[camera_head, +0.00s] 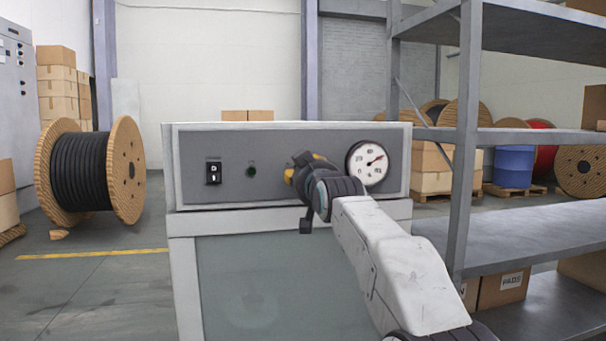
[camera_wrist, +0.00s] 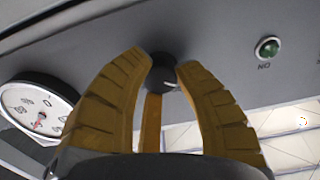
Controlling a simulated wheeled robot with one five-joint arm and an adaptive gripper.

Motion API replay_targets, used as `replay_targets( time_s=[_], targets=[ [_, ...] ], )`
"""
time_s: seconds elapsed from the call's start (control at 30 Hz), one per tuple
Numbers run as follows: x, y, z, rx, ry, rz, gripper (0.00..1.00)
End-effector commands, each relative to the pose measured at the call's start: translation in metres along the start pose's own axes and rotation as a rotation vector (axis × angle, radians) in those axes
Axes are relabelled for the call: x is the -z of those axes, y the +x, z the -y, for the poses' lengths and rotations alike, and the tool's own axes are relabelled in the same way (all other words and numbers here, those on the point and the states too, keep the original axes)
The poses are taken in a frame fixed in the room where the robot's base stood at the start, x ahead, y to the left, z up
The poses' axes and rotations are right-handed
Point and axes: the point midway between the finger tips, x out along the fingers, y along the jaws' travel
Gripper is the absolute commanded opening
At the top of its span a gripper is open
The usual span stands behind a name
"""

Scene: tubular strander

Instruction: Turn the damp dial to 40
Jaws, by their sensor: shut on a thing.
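The damp dial is a small dark round knob (camera_wrist: 162,74) on the grey panel, with a pale mark on its edge. In the wrist view it sits between the yellow fingertips of my gripper (camera_wrist: 164,64), which is shut on it. In the head view my gripper (camera_head: 291,173) reaches the panel (camera_head: 232,150) and hides the knob. A round white gauge (camera_head: 368,162) is just right of my gripper. The gauge also shows at the left of the wrist view (camera_wrist: 36,108).
A green lamp (camera_head: 251,170) and a black switch (camera_head: 213,173) are on the panel left of my gripper. A metal shelf (camera_head: 469,130) stands close on the right. A cable reel (camera_head: 90,172) stands left, with open floor before it.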

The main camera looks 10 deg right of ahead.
Motion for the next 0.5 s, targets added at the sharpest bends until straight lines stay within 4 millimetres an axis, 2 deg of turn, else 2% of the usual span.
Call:
replay_targets(
  time_s=[0.27, 0.5],
  targets=[
    [0.0007, 0.0004, 0.0001, 0.0, 0.047, -0.001, 0.0],
    [0.002, 0.0004, 0.0001, 0.0, 0.204, -0.003, 0.0]
  ],
)
